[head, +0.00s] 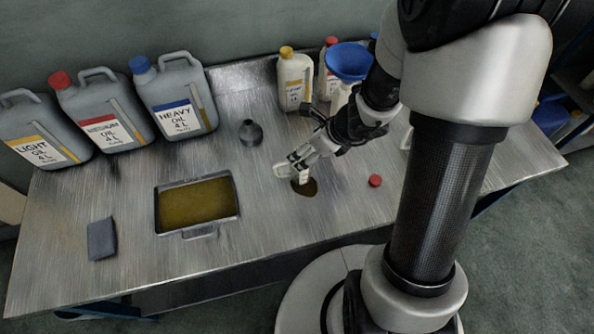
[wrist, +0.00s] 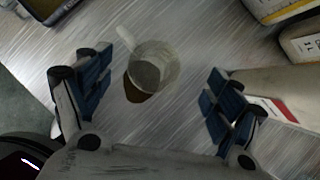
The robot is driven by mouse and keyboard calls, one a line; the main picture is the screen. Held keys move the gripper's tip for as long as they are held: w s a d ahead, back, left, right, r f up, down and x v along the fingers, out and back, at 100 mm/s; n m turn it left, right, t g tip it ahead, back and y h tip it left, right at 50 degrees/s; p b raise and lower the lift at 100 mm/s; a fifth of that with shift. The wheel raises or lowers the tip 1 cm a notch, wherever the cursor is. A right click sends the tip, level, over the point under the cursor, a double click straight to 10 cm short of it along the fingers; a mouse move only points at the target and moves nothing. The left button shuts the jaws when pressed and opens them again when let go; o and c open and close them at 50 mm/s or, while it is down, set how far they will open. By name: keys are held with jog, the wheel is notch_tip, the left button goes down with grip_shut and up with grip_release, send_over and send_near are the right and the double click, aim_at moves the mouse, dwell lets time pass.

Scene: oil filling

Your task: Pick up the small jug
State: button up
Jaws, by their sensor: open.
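The small jug (wrist: 154,68) is a pale, translucent cup with a handle (wrist: 126,38) pointing up and left in the wrist view. It stands on the metal table between the spread fingers of my gripper (wrist: 154,98), nearer the left finger. Clear gaps show on both sides, and neither finger appears to touch it. In the head view my gripper (head: 301,168) is low over the table, and it largely hides the jug. A dark brown patch (head: 306,188) shows at that spot; the wrist view shows it beside the jug (wrist: 134,91).
An oil-filled tray (head: 198,233) lies left of my gripper. Large oil cans (head: 179,100) stand at the back left, a dark funnel-like piece (head: 250,132) nearer. Bottles (head: 295,80) and a blue funnel (head: 349,61) stand behind. A red cap (head: 375,181) lies right.

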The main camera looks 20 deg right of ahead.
jog(key=b+x, duration=0.3)
jog(key=x, duration=0.2)
jog(key=shift+s+a+f, duration=0.15)
jog(key=shift+a, duration=0.05)
jog(key=shift+c, duration=0.6)
jog(key=c, duration=1)
